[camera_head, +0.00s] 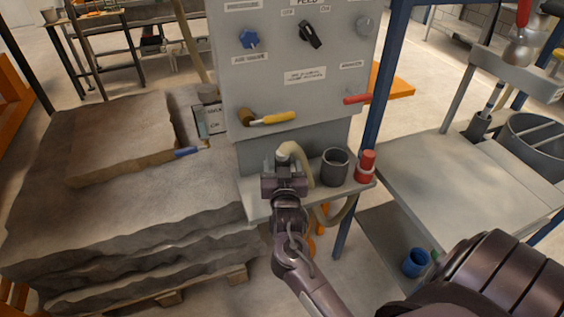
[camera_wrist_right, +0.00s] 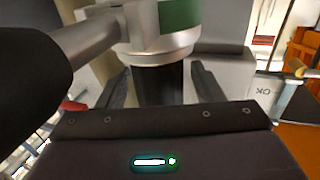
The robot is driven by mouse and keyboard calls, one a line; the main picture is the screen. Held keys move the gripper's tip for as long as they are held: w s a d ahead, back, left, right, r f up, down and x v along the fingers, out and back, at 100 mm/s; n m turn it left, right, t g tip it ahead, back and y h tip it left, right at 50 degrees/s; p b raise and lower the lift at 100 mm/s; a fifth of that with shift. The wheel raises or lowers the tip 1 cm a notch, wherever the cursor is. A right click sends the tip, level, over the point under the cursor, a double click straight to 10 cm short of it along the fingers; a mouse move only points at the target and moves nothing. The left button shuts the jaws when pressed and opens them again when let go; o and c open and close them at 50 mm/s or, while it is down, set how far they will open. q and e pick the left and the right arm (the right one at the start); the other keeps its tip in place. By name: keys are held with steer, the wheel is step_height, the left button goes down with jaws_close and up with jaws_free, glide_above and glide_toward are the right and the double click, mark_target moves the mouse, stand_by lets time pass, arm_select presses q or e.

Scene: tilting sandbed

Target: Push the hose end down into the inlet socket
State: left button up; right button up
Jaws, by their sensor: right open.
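The beige hose (camera_head: 306,165) arches on the grey ledge of the panel stand. Its pale end (camera_head: 288,149) points down at the ledge's left part, directly beyond my right gripper (camera_head: 284,182). The gripper hides what is under that end, so I cannot tell how deep it sits or make out the inlet socket. In the right wrist view, my right gripper (camera_wrist_right: 165,92) is open. A silver collar with a green band (camera_wrist_right: 160,45) stands over a dark cylinder (camera_wrist_right: 165,84) between its parted fingers; contact is not clear. My left gripper is not in view.
An open dark grey cup (camera_head: 334,168) and a red cylinder (camera_head: 366,166) stand on the ledge, right of the hose. The panel (camera_head: 290,75) with knobs and levers rises behind. A stack of brown slabs (camera_head: 130,210) lies left; a grey table (camera_head: 450,190) stands right.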

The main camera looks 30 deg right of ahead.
steer(key=b+v, duration=0.1)
steer(key=v, duration=0.7)
steer(key=shift+w, duration=0.1)
stand_by(0.4)
